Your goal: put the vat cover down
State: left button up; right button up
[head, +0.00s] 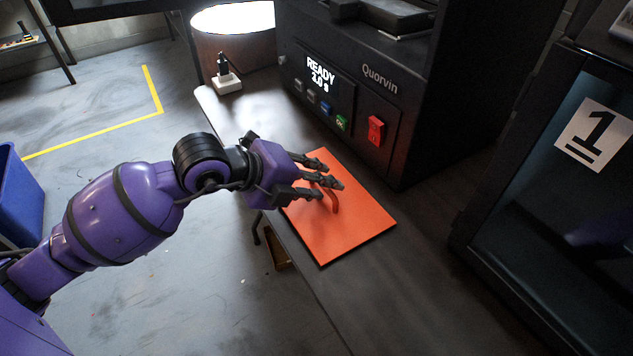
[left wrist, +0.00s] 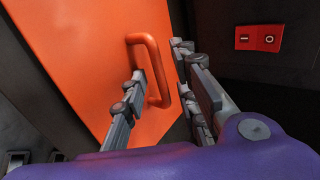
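The vat cover (head: 352,226) is a flat orange plate with a raised orange loop handle. It appears to lie flat on the dark bench (head: 390,290), in front of the Quorvin machine. My left gripper (head: 322,180) is over the cover, its fingers spread around the handle (head: 334,204). In the left wrist view the handle (left wrist: 152,55) stands between the fingers, with a visible gap on its right side. The left gripper looks open. My right gripper is in neither view.
The Quorvin machine (head: 400,110) has a red switch (head: 376,130) close behind the cover. A dark cabinet (head: 500,190) marked 1 stands at the right. A round lit object (head: 235,50) and a small white-based item (head: 227,83) are at the bench's far end. A blue bin (head: 18,195) stands left.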

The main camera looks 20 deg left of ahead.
pick_arm(q)
jog(key=shift+s+a+r, duration=0.15)
jog(key=shift+r, duration=0.2)
jog(key=p+v, duration=0.1)
jog(key=v, duration=1)
jog(key=shift+r+p, duration=0.15)
jog(key=shift+p, duration=0.25)
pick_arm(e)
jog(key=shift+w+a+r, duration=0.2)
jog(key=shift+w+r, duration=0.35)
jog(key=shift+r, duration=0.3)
pick_arm(q)
jog(key=shift+s+a, duration=0.1)
jog(key=shift+s, duration=0.05)
